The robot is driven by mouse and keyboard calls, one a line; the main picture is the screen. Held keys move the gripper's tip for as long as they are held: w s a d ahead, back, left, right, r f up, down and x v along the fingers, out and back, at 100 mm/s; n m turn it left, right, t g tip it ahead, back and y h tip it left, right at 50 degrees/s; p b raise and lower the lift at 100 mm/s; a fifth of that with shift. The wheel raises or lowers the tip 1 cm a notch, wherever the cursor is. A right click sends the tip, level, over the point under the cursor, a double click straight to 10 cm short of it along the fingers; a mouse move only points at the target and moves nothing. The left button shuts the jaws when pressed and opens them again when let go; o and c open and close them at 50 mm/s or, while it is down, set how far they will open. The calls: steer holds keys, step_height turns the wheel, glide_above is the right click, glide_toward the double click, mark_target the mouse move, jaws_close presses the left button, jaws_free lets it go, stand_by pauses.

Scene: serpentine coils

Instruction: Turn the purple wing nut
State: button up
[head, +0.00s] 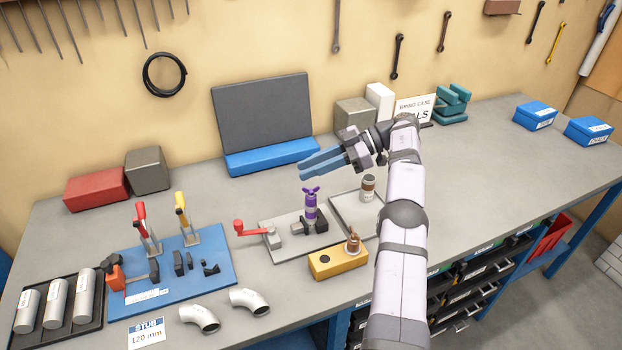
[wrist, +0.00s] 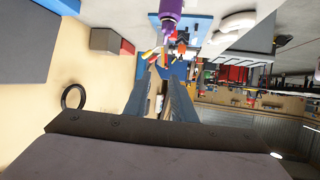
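The purple wing nut (head: 311,190) sits on top of an upright purple post (head: 311,210), which stands on a grey plate (head: 275,235) in the middle of the bench. In the wrist view a purple part (wrist: 168,27) shows at the top edge, beyond and to one side of the fingers. My gripper (head: 301,171) has two blue fingers pointing left, with a gap between them. It appears above and behind the wing nut in the head view, apart from it. The gap between the fingers (wrist: 161,72) looks empty in the wrist view.
A red-handled crank (head: 240,228) and dark clamp (head: 320,222) flank the post. A yellow block (head: 338,262) lies in front; a brown-topped bottle (head: 368,187) stands right. A blue plate (head: 210,262) with red and yellow levers is left. A dark panel (head: 262,110) stands behind.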

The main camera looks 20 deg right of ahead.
steer(key=shift+r+p, duration=1.15)
steer(key=shift+r, duration=0.35)
